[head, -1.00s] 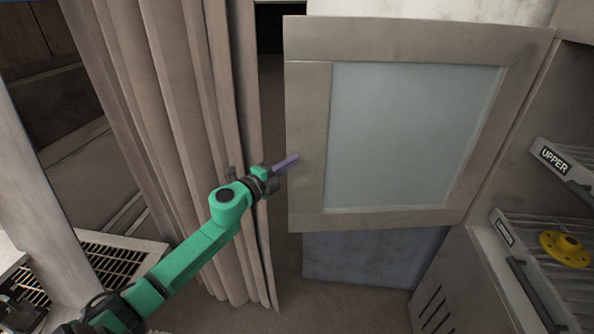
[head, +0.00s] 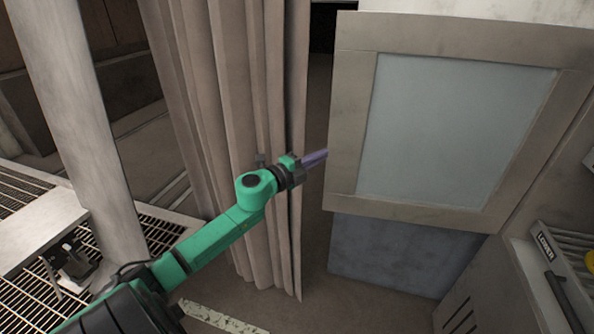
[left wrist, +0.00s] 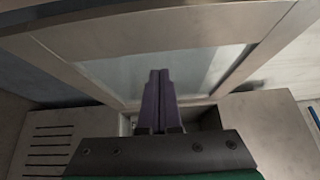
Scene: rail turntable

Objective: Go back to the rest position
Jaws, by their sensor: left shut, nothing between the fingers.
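My left arm is green and reaches from the lower left of the head view. Its left gripper (head: 318,156) has purple fingers that are shut with nothing between them. The fingertips are close to the left edge of an open cabinet door (head: 350,130) with a pale frosted panel; I cannot tell whether they touch it. In the left wrist view the shut purple fingers (left wrist: 157,82) point toward the framed door (left wrist: 190,28). My right gripper is not in view.
A beige curtain (head: 215,120) hangs behind my left arm. A pale post (head: 75,110) and a floor grate (head: 165,232) are at the left. The cabinet's lower shelf (head: 548,240), labelled LOWER, is at the right, with a yellow part (head: 589,262) cut off by the edge.

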